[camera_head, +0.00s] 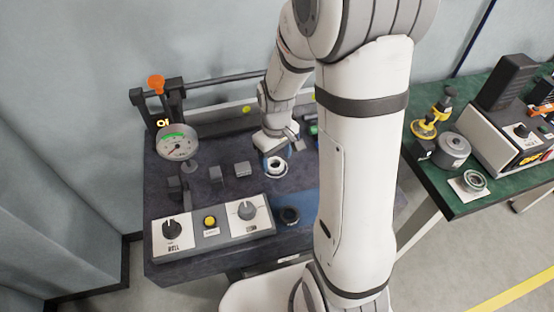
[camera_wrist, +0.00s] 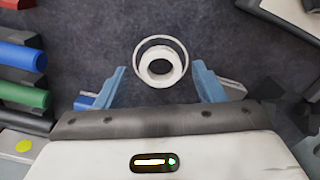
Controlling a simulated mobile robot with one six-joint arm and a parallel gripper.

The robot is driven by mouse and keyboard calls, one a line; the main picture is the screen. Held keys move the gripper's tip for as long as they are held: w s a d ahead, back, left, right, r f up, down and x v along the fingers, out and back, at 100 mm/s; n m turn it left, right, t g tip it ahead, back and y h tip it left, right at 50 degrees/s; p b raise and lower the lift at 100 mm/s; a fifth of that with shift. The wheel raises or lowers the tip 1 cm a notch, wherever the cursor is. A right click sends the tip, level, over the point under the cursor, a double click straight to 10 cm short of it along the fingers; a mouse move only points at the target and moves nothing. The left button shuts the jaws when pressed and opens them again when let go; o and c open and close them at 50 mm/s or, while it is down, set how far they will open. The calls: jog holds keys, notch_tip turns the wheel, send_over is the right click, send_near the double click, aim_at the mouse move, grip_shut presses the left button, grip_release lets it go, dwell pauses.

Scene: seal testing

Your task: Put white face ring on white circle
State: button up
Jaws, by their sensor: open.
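The white face ring (camera_wrist: 178,73) is a short white ring with a dark centre. In the wrist view it overlaps the thin white circle (camera_wrist: 160,37) marked on the dark mat, lying toward the circle's lower side. I cannot tell how exactly the ring's base is centred on the circle. My gripper (camera_wrist: 158,75) is open, with its blue fingers left and right of the ring and a gap on each side. In the head view the ring (camera_head: 276,166) stands just below my gripper, on the dark bench top; the fingers are partly hidden there.
A gauge (camera_head: 177,142) and a control panel (camera_head: 212,232) with knobs stand left and in front on the bench (camera_head: 240,200). A dark round part (camera_head: 289,216) lies on a blue area. Blue, green and red cylinders (camera_wrist: 22,96) lie left in the wrist view. A green table (camera_head: 490,200) holds other equipment.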

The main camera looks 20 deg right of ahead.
notch_tip(320, 180, up, 10)
jog(key=s+r+m+t, duration=0.1)
jog(key=s+r+m, duration=0.1)
jog(key=s, duration=0.5)
jog(key=s+r+m+t, duration=0.1)
jog(key=s+r+m, duration=0.1)
jog(key=s+r, duration=0.2)
jog(key=shift+s+d+r+t, duration=0.15)
jog(key=shift+s+r+t, duration=0.2)
jog(key=shift+s, duration=1.05)
